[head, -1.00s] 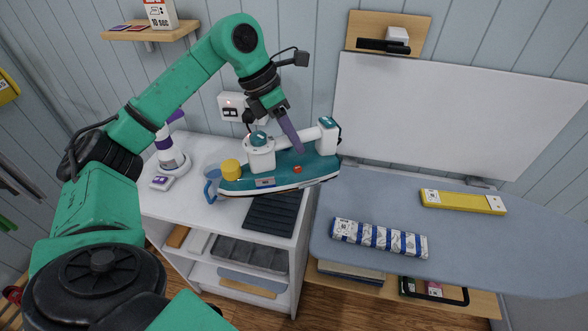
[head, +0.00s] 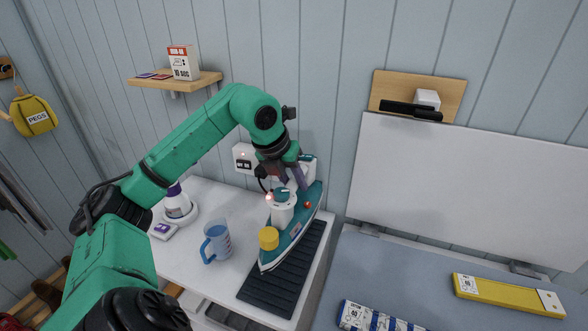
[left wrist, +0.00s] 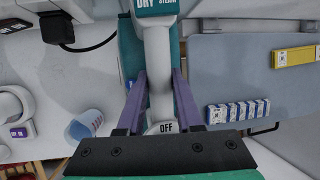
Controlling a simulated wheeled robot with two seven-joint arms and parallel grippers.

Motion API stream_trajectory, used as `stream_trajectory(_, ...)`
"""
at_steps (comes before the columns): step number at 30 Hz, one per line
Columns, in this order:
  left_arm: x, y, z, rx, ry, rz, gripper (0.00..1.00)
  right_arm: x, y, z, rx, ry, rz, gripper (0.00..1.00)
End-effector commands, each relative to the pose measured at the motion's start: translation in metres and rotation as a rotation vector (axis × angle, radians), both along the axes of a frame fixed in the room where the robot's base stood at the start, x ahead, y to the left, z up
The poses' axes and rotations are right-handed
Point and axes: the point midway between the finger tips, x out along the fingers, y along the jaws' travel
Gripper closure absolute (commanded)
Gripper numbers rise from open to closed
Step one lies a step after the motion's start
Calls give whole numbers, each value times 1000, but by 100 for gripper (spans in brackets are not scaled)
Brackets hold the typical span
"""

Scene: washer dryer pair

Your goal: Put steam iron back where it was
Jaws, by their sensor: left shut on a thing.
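The steam iron (head: 294,235) is teal and white with a yellow cap at its nose. My left gripper (head: 292,178) is shut on its white handle. In the left wrist view the handle (left wrist: 158,65) lies between the two purple fingers of the gripper (left wrist: 160,88). The iron's nose points toward the front of the counter. It is over the dark ribbed mat (head: 262,291) on the white counter; I cannot tell whether its sole touches the mat. My right gripper is not in view.
A wall socket (head: 243,160) is behind the iron. The ironing board (head: 400,270) lies to the right, with a striped packet (head: 375,318) and a yellow box (head: 508,296) on it.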

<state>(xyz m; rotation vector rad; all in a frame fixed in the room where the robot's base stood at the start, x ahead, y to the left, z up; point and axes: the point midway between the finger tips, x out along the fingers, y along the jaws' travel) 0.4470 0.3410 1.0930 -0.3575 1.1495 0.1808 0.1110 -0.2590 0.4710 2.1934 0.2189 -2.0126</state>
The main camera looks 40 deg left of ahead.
Motion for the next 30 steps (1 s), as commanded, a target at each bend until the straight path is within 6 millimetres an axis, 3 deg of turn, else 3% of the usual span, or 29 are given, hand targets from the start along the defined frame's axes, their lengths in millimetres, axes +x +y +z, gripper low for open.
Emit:
stream_trajectory(1,-1,0,-16,0,2,-1,100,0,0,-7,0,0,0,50)
stream_trajectory(4,-1,-1,-36,-3,1,-1,100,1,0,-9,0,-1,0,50)
stream_trajectory(15,0,-1,-85,-3,-2,-1,100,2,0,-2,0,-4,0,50)
stream_trajectory(22,1,0,-90,-1,-6,-1,100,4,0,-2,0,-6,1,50)
stream_trajectory(23,0,0,-92,0,0,-1,54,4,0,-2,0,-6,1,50)
stream_trajectory(24,0,0,-92,0,0,-1,39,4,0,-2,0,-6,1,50)
stream_trajectory(30,0,0,-91,0,0,-2,36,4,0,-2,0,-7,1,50)
